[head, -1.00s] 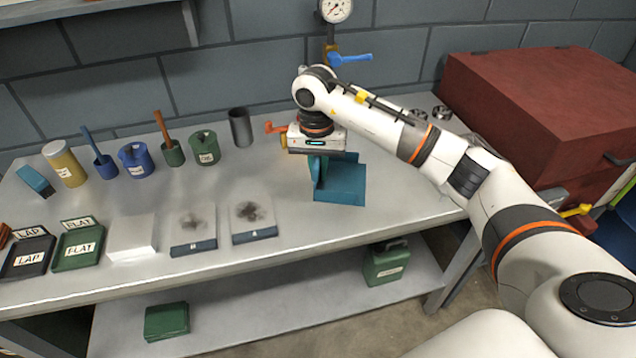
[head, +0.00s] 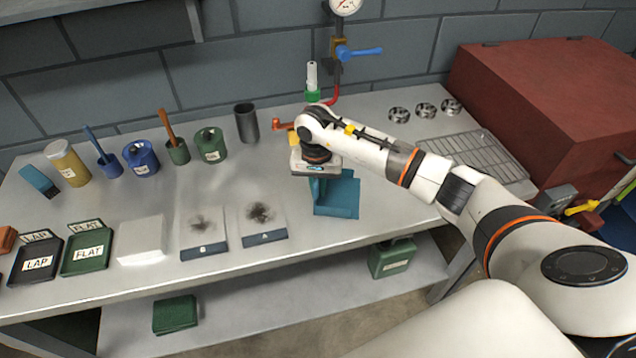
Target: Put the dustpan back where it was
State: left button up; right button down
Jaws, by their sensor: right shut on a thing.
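The teal dustpan (head: 340,197) is at the right part of the metal bench, near its front edge, to the right of the two smudged pads. My right gripper (head: 317,183) points down over the dustpan's left back side and is shut on it. The gripper body hides the fingertips and part of the dustpan. I cannot tell whether the dustpan touches the bench top or hangs just above it. My left gripper is not in view.
Smudged pads (head: 264,219) lie left of the dustpan. A dark cup (head: 246,122) and red-handled pipe fittings stand behind. A wire rack (head: 470,158) and a red chest (head: 545,105) are at right. The bench (head: 290,180) is bare between pads and dustpan.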

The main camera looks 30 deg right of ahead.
jog(key=shift+f, duration=0.1)
jog(key=c, duration=1.4)
grip_release()
